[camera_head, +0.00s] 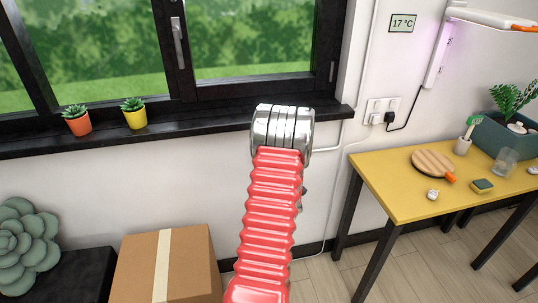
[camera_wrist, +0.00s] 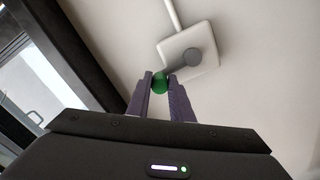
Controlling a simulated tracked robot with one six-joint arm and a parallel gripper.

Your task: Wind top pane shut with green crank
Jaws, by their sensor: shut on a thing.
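In the wrist view my gripper (camera_wrist: 160,84) is shut on a green knob of the crank (camera_wrist: 159,83), held between its two purple fingertips. A white tube (camera_wrist: 172,12) runs up from the plate. In the head view my red arm with its silver joint hides the crank and gripper. The window (camera_head: 250,45) shows its lower part with a handle; the top pane is out of that view.
A dark sill (camera_head: 190,128) holds an orange pot (camera_head: 78,124) and a yellow pot (camera_head: 135,118). A cardboard box (camera_head: 190,265) stands below. A yellow table (camera_head: 400,195) at right carries a round wooden board (camera_head: 432,163) and small items.

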